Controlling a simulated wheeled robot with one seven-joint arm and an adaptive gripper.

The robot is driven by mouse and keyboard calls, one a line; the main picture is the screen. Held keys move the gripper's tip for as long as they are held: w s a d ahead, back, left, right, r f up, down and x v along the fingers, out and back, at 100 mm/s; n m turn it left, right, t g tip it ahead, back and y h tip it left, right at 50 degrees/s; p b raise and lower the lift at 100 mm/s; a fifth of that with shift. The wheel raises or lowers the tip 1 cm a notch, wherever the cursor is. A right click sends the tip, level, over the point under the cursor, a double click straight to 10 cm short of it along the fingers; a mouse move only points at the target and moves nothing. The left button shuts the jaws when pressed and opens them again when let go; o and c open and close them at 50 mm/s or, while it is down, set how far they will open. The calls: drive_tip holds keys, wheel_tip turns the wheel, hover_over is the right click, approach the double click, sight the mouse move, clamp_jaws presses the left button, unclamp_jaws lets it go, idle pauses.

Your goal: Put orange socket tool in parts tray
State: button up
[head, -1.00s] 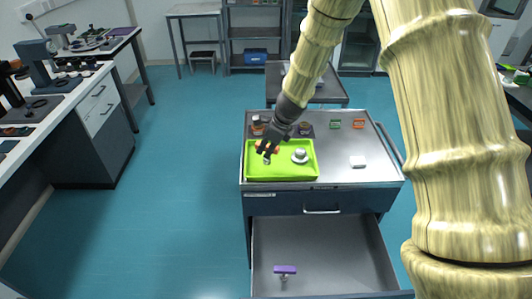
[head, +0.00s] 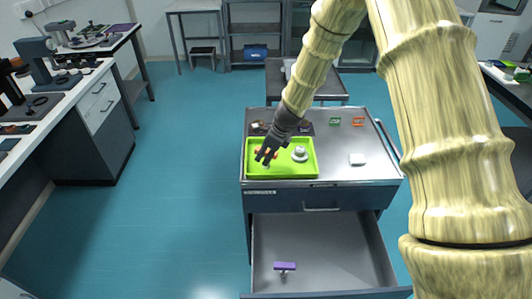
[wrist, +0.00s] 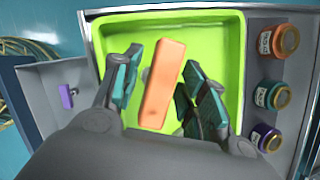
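The orange socket tool (wrist: 163,84) shows as an orange block between my fingers in the wrist view, over the floor of the green parts tray (wrist: 190,17). In the head view a small part of the tool (head: 260,151) shows beside my fingers, inside the outline of the tray (head: 283,173). My gripper (wrist: 163,95) is open, with a finger on each side of the tool and narrow gaps between. In the head view my gripper (head: 265,158) is low at the tray's left half.
A white round part (head: 300,153) is in the tray's right half. Several jars (wrist: 280,40) stand behind the tray. Green (head: 335,121) and orange (head: 358,121) small items and a white block (head: 357,159) are on the cart top. The open drawer holds a purple-topped tool (head: 285,266).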

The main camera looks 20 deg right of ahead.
drive_tip(key=shift+r, duration=0.1)
drive_tip(key=b+v, duration=0.2)
drive_tip(key=v, duration=1)
idle(0.4)
